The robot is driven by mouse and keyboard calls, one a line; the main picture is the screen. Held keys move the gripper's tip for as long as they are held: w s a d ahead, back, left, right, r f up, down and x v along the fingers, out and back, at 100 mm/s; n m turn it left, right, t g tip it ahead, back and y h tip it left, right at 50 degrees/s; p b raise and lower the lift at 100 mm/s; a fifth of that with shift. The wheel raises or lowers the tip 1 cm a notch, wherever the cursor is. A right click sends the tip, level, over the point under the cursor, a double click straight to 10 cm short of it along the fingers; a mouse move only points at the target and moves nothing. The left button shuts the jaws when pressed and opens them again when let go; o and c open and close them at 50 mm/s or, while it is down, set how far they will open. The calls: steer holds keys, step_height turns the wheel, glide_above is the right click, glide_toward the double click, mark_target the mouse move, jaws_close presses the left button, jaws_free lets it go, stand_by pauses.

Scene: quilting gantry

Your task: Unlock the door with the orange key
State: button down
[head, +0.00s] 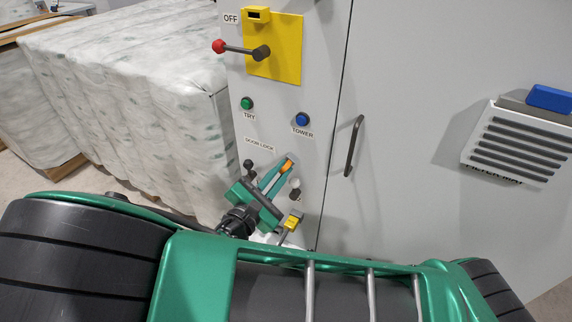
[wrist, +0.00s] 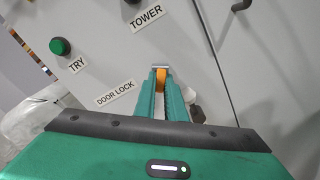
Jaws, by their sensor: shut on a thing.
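The orange key (head: 287,166) is between the fingertips of my gripper (head: 280,172), at the grey panel just below the DOOR LOCK label (head: 259,144). In the wrist view the orange key (wrist: 161,80) shows between the green fingers of my gripper (wrist: 160,88), with a small grey metal piece (wrist: 160,67) at its far end. The gripper is shut on the key. The lock face is mostly hidden, and I cannot tell how far the key is in. The grey door (head: 410,95) with its dark handle (head: 354,146) is flush at its seam.
A yellow plate (head: 287,52) carries a red-knobbed lever beside the OFF label. Green TRY (head: 247,103) and blue TOWER (head: 302,119) buttons sit above the lock. A black knob, a white knob and a yellow tag (head: 294,220) are close to my gripper. Wrapped bales stand left.

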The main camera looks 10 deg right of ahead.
steer(key=m, duration=0.3)
steer(key=shift+m, duration=0.4)
steer(key=shift+m, duration=1.9)
steer(key=m, duration=0.3)
steer(key=c, duration=1.7)
jaws_free()
steer(key=shift+c, duration=0.2)
